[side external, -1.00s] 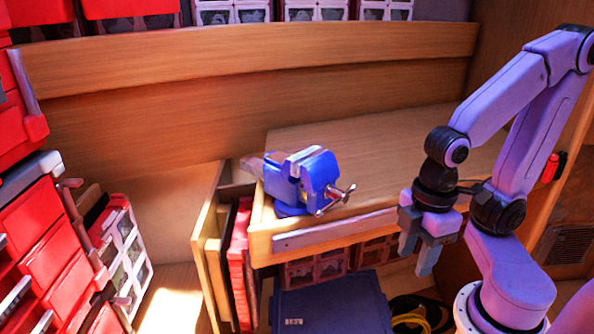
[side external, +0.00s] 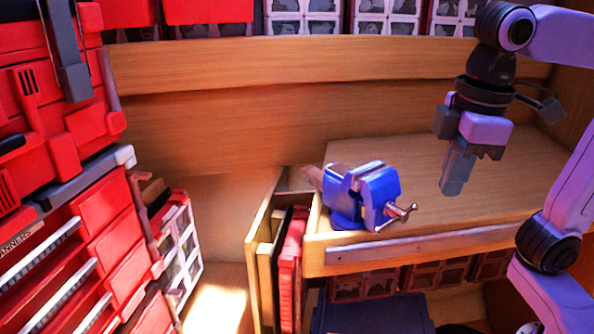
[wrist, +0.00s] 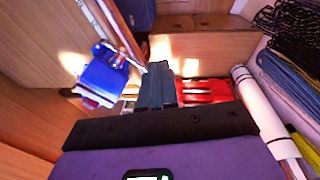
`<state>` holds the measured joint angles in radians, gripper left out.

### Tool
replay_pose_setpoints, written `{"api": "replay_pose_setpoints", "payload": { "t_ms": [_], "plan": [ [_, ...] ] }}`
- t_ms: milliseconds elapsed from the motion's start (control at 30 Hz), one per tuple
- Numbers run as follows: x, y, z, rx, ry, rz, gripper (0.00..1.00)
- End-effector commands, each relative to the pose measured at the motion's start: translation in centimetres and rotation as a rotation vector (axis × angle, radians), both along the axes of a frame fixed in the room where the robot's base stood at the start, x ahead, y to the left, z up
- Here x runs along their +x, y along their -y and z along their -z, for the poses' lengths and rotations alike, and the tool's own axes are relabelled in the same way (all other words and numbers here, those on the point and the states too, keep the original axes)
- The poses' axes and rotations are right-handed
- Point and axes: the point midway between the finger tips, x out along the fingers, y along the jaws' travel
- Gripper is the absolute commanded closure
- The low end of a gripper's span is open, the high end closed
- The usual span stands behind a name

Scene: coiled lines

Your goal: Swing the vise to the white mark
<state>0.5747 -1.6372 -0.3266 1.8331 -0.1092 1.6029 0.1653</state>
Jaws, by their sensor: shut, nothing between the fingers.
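The blue vise (side external: 367,196) stands at the front left corner of the wooden bench top (side external: 480,200). Its silver handle sticks out to the right and front. The vise also shows at left in the wrist view (wrist: 104,78). My gripper (side external: 452,188) points down, to the right of the vise and apart from it, with its fingers together and empty. It seems to hang above the bench top. In the wrist view the fingers (wrist: 157,84) are close together, right of the vise. I cannot make out a white mark in either view.
A metal strip (side external: 430,246) runs along the bench's front edge. Red drawer units (side external: 75,240) stand at left. Upright boards and a red panel (side external: 291,265) stand left of the bench. Coiled lines (wrist: 290,75) show at right in the wrist view. The bench top right of the vise is clear.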

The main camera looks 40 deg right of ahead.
Motion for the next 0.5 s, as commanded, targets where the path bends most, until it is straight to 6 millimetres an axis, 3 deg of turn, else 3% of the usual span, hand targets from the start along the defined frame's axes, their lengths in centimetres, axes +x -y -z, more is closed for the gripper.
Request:
{"api": "replay_pose_setpoints", "payload": {
  "t_ms": [200,500],
  "plan": [
    [7.9,-4.4,-0.8,-0.046,0.111,0.225,1.0],
    [19.6,-8.6,-0.7,-0.106,0.286,0.552,1.0]
  ]
}}
